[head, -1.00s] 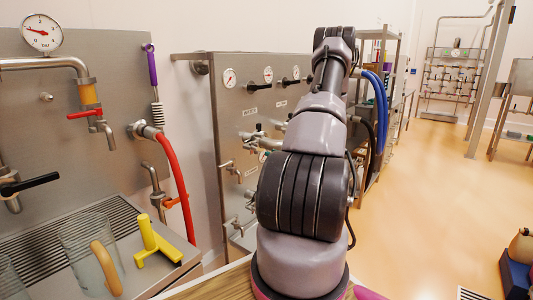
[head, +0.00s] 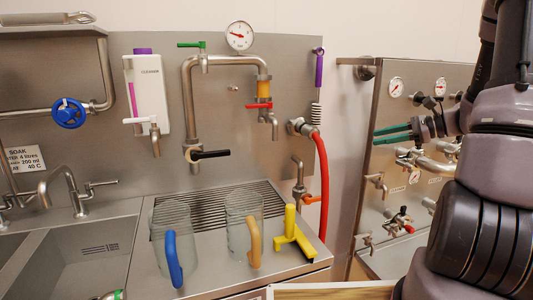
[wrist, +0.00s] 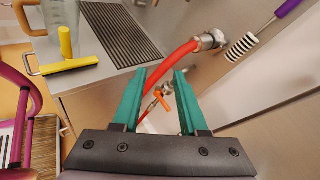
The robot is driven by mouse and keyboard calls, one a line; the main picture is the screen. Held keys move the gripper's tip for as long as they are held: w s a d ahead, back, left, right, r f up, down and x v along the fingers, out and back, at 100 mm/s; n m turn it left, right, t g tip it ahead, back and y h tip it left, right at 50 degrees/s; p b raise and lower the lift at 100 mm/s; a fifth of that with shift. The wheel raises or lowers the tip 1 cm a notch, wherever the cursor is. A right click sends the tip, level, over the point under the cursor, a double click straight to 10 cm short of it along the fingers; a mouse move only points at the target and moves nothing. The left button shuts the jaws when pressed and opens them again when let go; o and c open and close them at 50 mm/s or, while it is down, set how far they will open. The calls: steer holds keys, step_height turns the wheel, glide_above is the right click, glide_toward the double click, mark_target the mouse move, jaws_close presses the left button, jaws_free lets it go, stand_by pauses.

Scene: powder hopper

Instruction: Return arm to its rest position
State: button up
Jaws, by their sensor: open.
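My gripper (head: 397,133) shows at the right in the head view, with green fingers pointing left in front of the second steel panel. In the wrist view my gripper (wrist: 158,90) has its two green fingers apart with nothing held between them. The red hose (wrist: 178,62) and an orange-handled valve (wrist: 162,98) lie beyond the fingers. My arm fills the right side of the head view and hides part of the second panel.
A sink (head: 75,255) is at left. The red hose (head: 321,175) hangs between the panels. Taps and a gauge (head: 239,36) line the wall panel.

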steer(key=s+a+r+n+g+h, duration=0.4)
steer(key=s+a+r+n, duration=0.35)
steer(key=s+a, duration=0.3)
steer(key=s+r+n+t+h, duration=0.4)
steer(key=s+r+n+h, duration=0.2)
steer(key=s+n, duration=0.2)
steer(key=shift+s+d+t, duration=0.3)
steer(key=shift+s+d, duration=0.1)
steer(key=shift+s, duration=0.15)
steer(key=shift+r, duration=0.1)
